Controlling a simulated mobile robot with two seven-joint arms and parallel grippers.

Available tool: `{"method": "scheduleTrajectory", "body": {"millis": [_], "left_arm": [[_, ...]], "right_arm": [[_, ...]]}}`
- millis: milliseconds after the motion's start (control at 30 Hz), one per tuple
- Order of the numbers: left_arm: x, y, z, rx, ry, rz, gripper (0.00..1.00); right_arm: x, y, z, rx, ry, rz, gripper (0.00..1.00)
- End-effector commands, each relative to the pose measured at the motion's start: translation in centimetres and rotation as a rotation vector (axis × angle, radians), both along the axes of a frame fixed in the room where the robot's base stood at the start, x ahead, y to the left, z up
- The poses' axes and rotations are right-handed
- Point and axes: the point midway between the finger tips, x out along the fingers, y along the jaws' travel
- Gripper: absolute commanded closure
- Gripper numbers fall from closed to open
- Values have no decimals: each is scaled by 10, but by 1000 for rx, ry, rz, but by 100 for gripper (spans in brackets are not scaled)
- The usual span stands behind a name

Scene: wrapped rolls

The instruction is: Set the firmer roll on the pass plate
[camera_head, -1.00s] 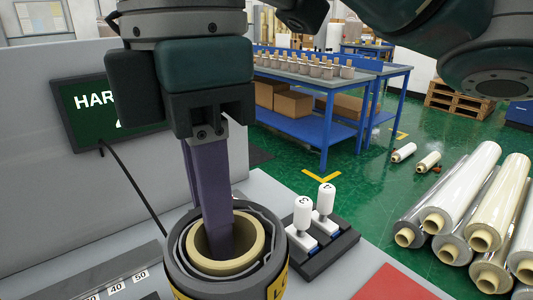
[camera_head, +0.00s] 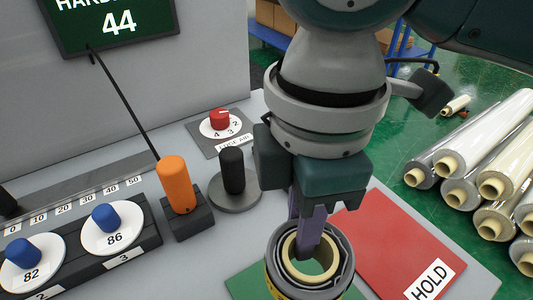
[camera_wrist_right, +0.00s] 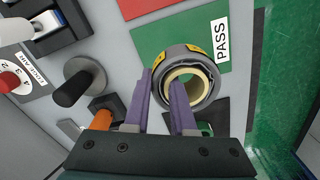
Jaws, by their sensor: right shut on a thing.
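The held roll (camera_head: 339,281) has a grey wrapped outside with a yellow label and a tan core ring. My right gripper (camera_head: 307,250) is shut on its wall: in the right wrist view, one purple finger is beside the roll (camera_wrist_right: 207,62) and the other reaches the core opening. The green pass plate (camera_head: 243,284) lies under the roll, and its PASS label shows in the right wrist view (camera_wrist_right: 222,42). The roll overlaps the plate's edge in that view; I cannot tell whether it touches the plate. My left gripper is not in view.
A red HOLD plate (camera_head: 400,240) lies right of the roll. Left are an orange handle (camera_head: 175,183), a black knob (camera_head: 233,170), a red dial (camera_head: 220,119) and blue knobs (camera_head: 106,218). A screen (camera_head: 112,22) reads 44. Several rolls (camera_head: 475,155) are stacked beyond the bench.

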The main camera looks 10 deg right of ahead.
Motion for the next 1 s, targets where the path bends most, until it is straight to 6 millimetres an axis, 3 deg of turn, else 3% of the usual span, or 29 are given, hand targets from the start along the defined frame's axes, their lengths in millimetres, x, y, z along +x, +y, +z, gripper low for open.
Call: {"method": "scheduleTrajectory", "body": {"millis": [33, 233, 467, 900, 933, 1000], "left_arm": [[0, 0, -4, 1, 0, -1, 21], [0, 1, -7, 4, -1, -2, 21], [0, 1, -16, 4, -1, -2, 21], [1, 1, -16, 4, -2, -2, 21], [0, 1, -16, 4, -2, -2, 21], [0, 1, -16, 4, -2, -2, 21]], "right_arm": [[0, 0, -11, -1, 2, 0, 100], [0, 0, -29, 1, -1, 0, 100], [0, 0, -64, 0, 0, 0, 100], [0, 0, -71, 1, -1, 1, 100], [0, 0, -71, 0, -1, 1, 73], [0, 0, -71, 0, -1, 1, 65]]}}
